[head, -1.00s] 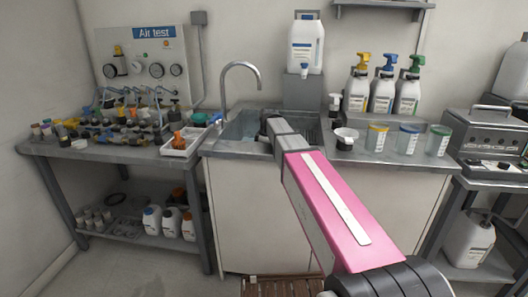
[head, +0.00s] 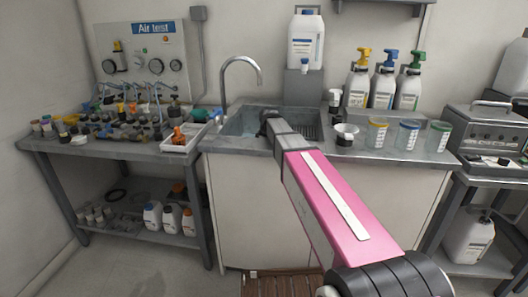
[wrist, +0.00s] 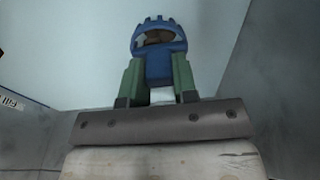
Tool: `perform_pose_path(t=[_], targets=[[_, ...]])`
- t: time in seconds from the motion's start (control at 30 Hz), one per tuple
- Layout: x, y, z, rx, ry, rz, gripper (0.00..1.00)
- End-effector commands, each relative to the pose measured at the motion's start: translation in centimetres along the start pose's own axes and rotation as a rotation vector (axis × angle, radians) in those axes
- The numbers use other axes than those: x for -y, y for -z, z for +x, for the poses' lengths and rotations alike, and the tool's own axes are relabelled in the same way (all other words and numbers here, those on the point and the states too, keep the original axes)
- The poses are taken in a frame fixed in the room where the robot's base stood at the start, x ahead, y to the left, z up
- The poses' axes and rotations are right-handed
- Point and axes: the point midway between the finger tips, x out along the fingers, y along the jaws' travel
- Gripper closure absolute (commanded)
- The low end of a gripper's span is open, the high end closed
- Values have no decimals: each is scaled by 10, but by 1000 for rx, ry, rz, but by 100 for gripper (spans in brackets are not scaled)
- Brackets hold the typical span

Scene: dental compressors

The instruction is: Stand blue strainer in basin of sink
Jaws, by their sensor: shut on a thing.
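The blue strainer (wrist: 159,66) shows in the wrist view, with a toothed upper rim and a brown-grey patch inside it. My gripper (wrist: 157,78) is shut on it, with a green finger on each side. In the head view the sink's basin (head: 238,124) is set in the metal counter left of centre, under a curved tap. My fingertips and the strainer are hidden there behind my arm. How high the strainer is above the basin floor I cannot tell.
A curved metal tap (head: 241,64) rises behind the basin. A white funnel (head: 346,131) and several clear cups (head: 409,134) stand to the right on the counter. A white tray (head: 183,139) with an orange bottle stands left of the sink. Pump bottles (head: 382,84) line the back.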

Motion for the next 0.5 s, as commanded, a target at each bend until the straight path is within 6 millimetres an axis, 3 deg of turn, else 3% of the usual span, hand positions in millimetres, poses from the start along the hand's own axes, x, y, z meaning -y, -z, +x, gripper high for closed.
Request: perform_pose_path(t=[0.37,0.4,0.47,0.5], targets=[[0,-1,5,0,0,0,96],[0,-1,5,0,0,0,64],[0,-1,5,0,0,0,44],[0,-1,5,0,0,0,43]])
